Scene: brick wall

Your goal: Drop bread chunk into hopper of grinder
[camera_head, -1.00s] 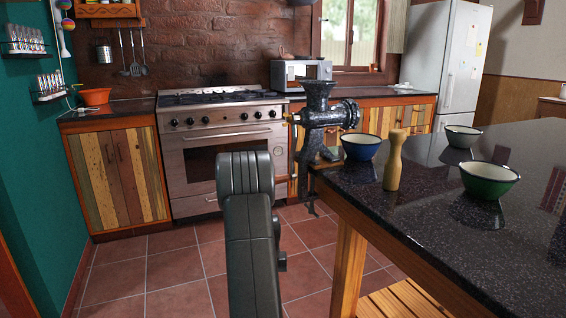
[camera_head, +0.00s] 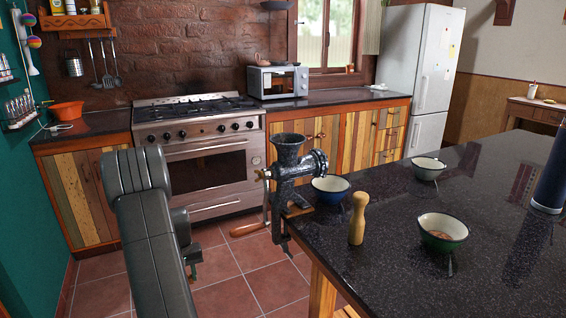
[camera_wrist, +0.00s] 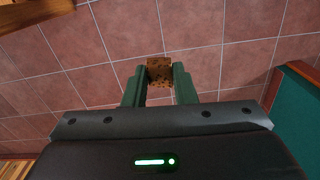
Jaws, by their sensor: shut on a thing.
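The grinder (camera_head: 290,175) is dark speckled metal and stands clamped at the near left corner of the dark countertop in the head view. Its hopper (camera_head: 288,143) opens upward, and its crank handle with a wooden grip (camera_head: 247,229) hangs at the left. In the wrist view, my gripper (camera_wrist: 159,74) is shut on a brown bread chunk (camera_wrist: 159,70), held between its two green fingers above the tiled floor. In the head view my arm is left of the grinder, with a gap between them; the bread chunk does not show clearly there.
On the countertop (camera_head: 490,200) stand a blue bowl (camera_head: 329,189) right beside the grinder, a wooden pestle (camera_head: 358,219), a white bowl (camera_head: 427,169), a green bowl (camera_head: 441,234) with brownish contents and a dark cylinder (camera_head: 551,180). The stove (camera_head: 210,150) is behind; open floor lies left.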

